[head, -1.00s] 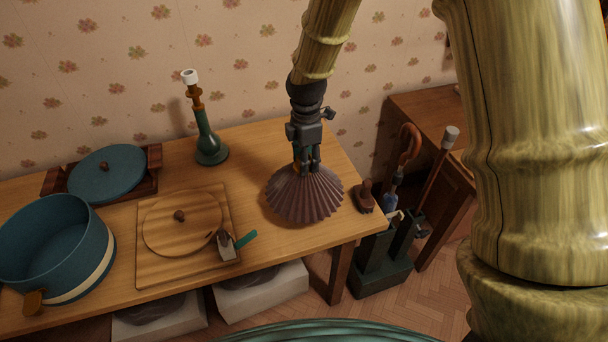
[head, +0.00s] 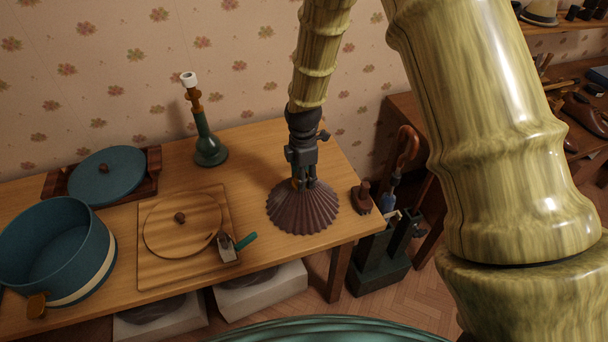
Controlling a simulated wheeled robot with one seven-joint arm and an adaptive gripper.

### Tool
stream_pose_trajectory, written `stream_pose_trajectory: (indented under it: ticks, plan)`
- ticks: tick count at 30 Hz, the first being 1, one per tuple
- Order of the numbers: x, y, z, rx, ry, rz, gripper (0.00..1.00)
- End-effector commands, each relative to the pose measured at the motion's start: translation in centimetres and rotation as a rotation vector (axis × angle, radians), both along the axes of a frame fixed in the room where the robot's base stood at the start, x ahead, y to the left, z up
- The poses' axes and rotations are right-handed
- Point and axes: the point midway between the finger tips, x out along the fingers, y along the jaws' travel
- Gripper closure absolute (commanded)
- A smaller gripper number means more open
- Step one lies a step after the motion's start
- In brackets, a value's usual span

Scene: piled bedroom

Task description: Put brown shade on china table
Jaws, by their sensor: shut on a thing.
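The brown pleated shade (head: 302,213) is a cone with its wide end down, over the right part of the wooden table (head: 262,158). My gripper (head: 305,183) points down and is shut on the shade's narrow top. I cannot tell whether the shade's lower rim touches the tabletop. A green lamp base (head: 206,140) with a brown neck and a white bulb-like top stands upright and bare at the back of the table, left of the shade. The lamp base and the shade are apart.
A blue pot (head: 60,250), blue lid (head: 108,172), wooden board (head: 160,268) and small teal-handled tool (head: 240,243) lie to the left. A brown brush-like object (head: 361,198) sits at the right edge. A dark stand (head: 378,268) holds umbrellas beside the table.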

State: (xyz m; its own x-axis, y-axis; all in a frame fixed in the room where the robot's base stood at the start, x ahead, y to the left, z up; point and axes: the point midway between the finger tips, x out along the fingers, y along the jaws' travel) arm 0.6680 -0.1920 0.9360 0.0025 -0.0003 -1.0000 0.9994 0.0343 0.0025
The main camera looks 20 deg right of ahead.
Motion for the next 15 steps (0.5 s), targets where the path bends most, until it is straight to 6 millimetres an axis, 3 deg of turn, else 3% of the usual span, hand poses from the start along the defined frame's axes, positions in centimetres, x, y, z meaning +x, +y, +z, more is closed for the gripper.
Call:
stream_pose_trajectory:
  ticks: [5,6,9,15]
  plan:
    - [0.00,0.03,-0.27,0.000,0.000,0.000,0.86]
    - [-0.01,0.03,-0.26,0.000,0.000,0.000,0.56]
    - [-0.02,0.00,-0.25,0.000,0.001,0.000,0.37]
    - [-0.02,0.01,-0.24,0.000,0.001,0.000,0.37]
